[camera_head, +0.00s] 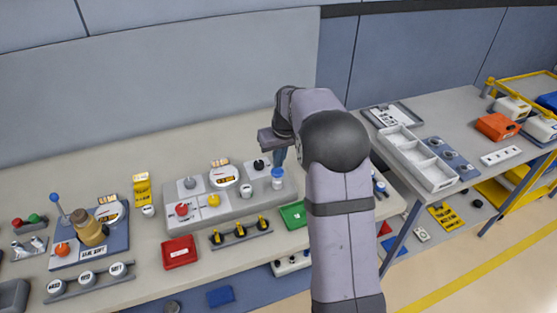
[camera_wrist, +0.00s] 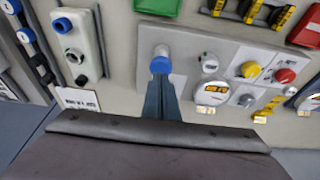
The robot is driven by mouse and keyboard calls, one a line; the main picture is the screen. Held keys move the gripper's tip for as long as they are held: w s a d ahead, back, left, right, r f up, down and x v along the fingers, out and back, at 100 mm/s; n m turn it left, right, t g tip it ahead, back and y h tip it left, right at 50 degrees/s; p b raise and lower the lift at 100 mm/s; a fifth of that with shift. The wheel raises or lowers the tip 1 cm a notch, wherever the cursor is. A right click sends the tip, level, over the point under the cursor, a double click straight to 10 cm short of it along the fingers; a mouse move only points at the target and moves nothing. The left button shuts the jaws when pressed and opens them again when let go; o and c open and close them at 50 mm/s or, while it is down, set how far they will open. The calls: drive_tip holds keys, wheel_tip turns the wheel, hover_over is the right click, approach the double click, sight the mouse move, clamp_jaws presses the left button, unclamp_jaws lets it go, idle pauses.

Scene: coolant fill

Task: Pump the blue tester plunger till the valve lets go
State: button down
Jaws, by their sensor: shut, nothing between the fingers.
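A blue-topped plunger (camera_head: 277,172) stands upright at the right end of the grey tester console (camera_head: 240,212). My gripper (camera_head: 280,160) is shut and empty, pointing down directly over the plunger's blue top. In the wrist view the blue top (camera_wrist: 160,65) lies right at the tips of my shut fingers (camera_wrist: 161,79). I cannot tell whether they touch. The console also carries a round white gauge (camera_head: 224,176), a red knob (camera_head: 182,209), a yellow knob (camera_head: 213,200) and grey and black knobs. The gauge reading is too small to make out.
At left stands another unit with an amber bottle (camera_head: 91,230) and a blue-ball rod (camera_head: 57,200). A red tray (camera_head: 179,252), a rack of yellow-black pieces (camera_head: 240,234) and a green tray (camera_head: 293,215) lie in front of the console. My arm hides part of the bench's right end.

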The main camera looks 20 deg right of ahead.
sight(279, 173)
drive_tip(key=shift+f, duration=0.85)
drive_tip(key=shift+f, duration=0.15)
wheel_tip(279, 173, down, 3)
drive_tip(key=shift+r+b, duration=0.15)
drive_tip(key=shift+b, duration=0.7)
drive_tip(key=shift+s, duration=0.15)
